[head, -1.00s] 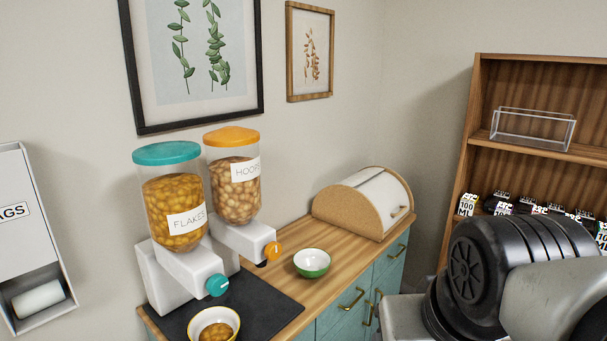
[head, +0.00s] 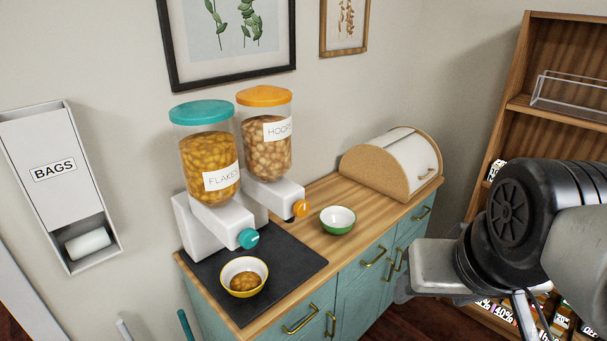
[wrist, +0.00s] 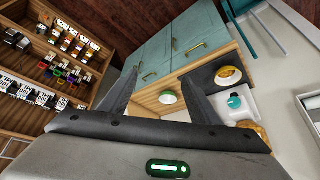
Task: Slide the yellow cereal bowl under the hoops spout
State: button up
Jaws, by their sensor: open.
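The yellow cereal bowl (head: 237,264), yellow-rimmed with a white inside, stands upright on the dark mat with brown cereal in it. It is in front of and below the teal-knobbed FLAKES spout (head: 232,232). It also shows in the wrist view (wrist: 230,71). The hoops spout (head: 289,218) is to the right and farther back, beside its orange knob (head: 301,208), with no bowl beneath it. My gripper (wrist: 160,76) is open and empty in the wrist view, away from the counter. In the head view my arm is at the right and its fingertips are not clear.
A green bowl (head: 338,222) stands on the wood right of the hoops spout. The dark mat (head: 294,262) has bare room right of the yellow bowl. A bread box (head: 383,172) is at the back right. A tall shelf (head: 514,125) stands beyond my arm.

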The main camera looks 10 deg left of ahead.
aim_at(243, 278)
jog(key=u, duration=1.35)
jog(key=i+u, duration=0.1)
jog(key=u, duration=0.15)
jog(key=i+l, duration=0.15)
jog(key=i, duration=0.2)
